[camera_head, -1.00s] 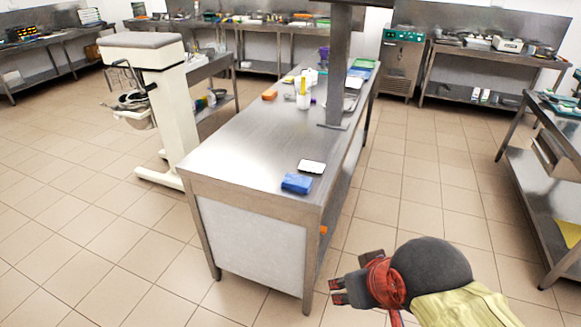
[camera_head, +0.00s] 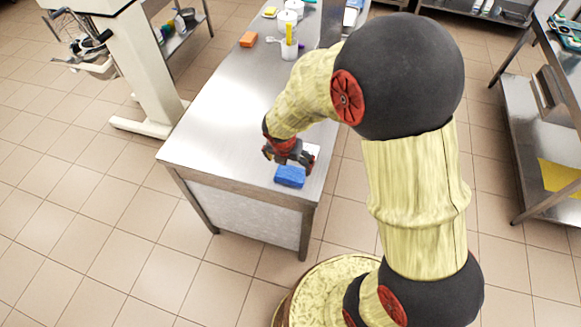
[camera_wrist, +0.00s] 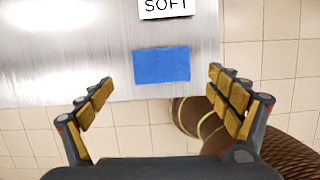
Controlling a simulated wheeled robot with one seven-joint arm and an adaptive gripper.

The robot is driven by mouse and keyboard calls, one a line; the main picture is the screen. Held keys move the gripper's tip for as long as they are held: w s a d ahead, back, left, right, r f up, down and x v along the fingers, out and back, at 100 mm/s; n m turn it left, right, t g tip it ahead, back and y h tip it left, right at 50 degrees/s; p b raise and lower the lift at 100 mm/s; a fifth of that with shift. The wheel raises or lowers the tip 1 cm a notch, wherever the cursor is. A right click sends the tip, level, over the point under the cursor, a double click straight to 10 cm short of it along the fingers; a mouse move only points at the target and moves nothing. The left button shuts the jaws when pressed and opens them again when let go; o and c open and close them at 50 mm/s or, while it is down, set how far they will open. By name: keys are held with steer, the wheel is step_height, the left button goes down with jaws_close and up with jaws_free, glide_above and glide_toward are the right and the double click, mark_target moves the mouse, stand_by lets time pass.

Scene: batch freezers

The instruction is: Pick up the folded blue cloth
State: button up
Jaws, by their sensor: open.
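The folded blue cloth (camera_head: 290,176) lies flat near the front right corner of the steel table (camera_head: 228,95). In the wrist view the blue cloth (camera_wrist: 161,65) sits between and beyond my fingertips, close to the table edge. My gripper (camera_head: 287,160) is over the table, just behind the cloth in the head view. In the wrist view my gripper (camera_wrist: 160,82) is open with nothing between its fingers. It looks apart from the cloth, but its height is hard to tell.
A white card marked "SOFT" (camera_wrist: 165,8) lies beside the cloth, partly hidden by my gripper in the head view. The table middle is clear. A steel post (camera_head: 330,32) rises at the back right.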

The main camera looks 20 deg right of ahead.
mark_target(290, 173)
steer(key=shift+o, duration=0.7)
steer(key=b+x, duration=0.1)
steer(key=x, duration=0.2)
steer(key=shift+s+a, duration=0.1)
steer(key=shift+a, duration=0.05)
steer(key=shift+s+b+x, duration=0.1)
steer(key=shift+b+x, duration=0.4)
steer(key=shift+x, duration=0.85)
steer(key=shift+s+b+x, duration=0.15)
steer(key=shift+b+x, duration=0.3)
steer(key=shift+x, duration=0.95)
steer(key=shift+a, duration=0.1)
steer(key=shift+c, duration=1.3)
steer(key=c, duration=0.8)
steer(key=shift+c, duration=0.2)
steer(key=shift+r, duration=0.1)
